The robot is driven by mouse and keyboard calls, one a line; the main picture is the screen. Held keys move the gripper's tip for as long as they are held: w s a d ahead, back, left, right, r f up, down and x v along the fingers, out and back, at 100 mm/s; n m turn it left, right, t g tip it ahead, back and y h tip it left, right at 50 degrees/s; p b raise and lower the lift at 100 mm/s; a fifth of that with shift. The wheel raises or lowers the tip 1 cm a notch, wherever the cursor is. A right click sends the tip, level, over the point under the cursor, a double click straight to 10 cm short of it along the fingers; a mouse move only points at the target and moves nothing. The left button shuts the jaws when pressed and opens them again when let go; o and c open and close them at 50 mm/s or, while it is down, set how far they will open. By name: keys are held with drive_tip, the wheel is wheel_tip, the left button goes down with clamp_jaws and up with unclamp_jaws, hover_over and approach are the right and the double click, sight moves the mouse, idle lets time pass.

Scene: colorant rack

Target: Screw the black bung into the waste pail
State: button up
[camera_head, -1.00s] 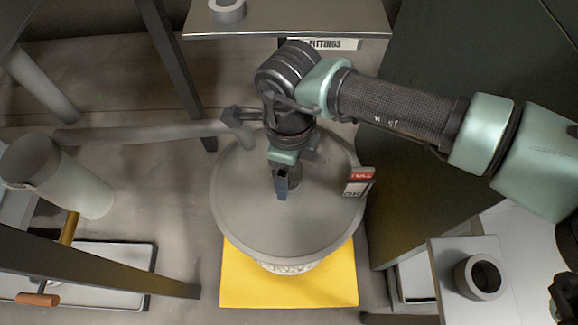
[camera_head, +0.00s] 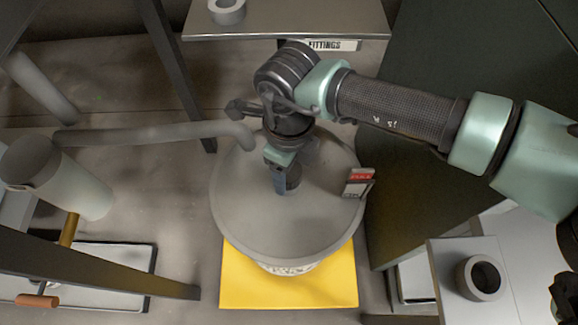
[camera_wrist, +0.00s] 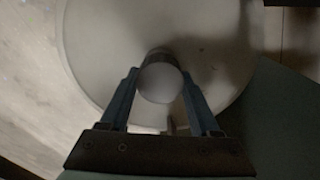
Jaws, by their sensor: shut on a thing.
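The waste pail (camera_head: 320,215) is a grey round-lidded drum in the middle of the head view; its lid also fills much of the wrist view (camera_wrist: 225,35). My gripper (camera_head: 280,186) points down over the lid, near its middle. In the wrist view my gripper's two blue fingers (camera_wrist: 162,85) are shut on a round grey-topped piece, which I take to be the bung (camera_wrist: 160,82). In the head view the bung (camera_head: 294,178) shows only as a dark bit beside the fingers. The fingers hide its lower end, so I cannot tell how deep it sits.
A red-and-white tag (camera_head: 359,182) stands at the lid's right edge. A grey hose (camera_head: 150,134) reaches the lid from the left. The pail stands on a yellow mat (camera_head: 240,290). A fittings shelf (camera_head: 290,20) is behind, and a block with a grey ring (camera_head: 481,278) is at lower right.

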drive_tip(key=shift+o, duration=0.2)
drive_tip(key=m, duration=1.1)
drive_tip(key=shift+s+a, duration=0.1)
drive_tip(key=o, duration=1.3)
